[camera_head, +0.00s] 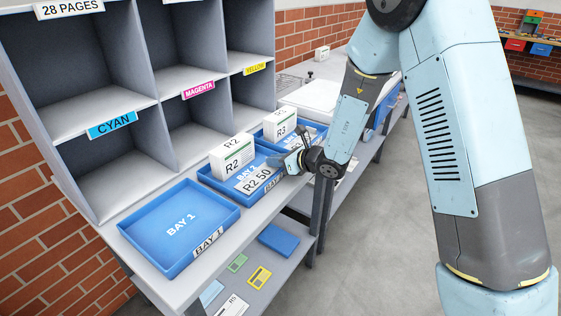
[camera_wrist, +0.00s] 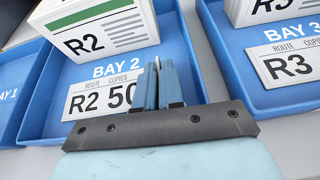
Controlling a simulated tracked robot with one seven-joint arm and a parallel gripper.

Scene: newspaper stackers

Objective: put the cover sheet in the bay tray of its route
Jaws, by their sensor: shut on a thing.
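The cover sheet (camera_head: 257,179) is white and reads R2 50. In the wrist view the sheet (camera_wrist: 97,101) shows its ROUTE and COPIES headings, with its right end at my fingers. My gripper (camera_head: 286,161) is shut on that right end; its blue fingers (camera_wrist: 156,84) cover part of the print. The sheet is over the front part of the blue Bay 2 tray (camera_wrist: 188,62), in front of the R2 stack (camera_head: 232,156). I cannot tell whether it rests on the tray floor or is just above it. The R2 stack also shows in the wrist view (camera_wrist: 95,30).
The Bay 1 tray (camera_head: 172,262) is empty, at the left. The Bay 3 tray (camera_wrist: 232,78), at the right, holds an R3 stack (camera_head: 281,124) and an R3 sheet (camera_wrist: 287,65). Grey pigeonholes (camera_head: 130,97) rise behind the trays. Cards and a blue item (camera_head: 279,240) lie on the lower shelf.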

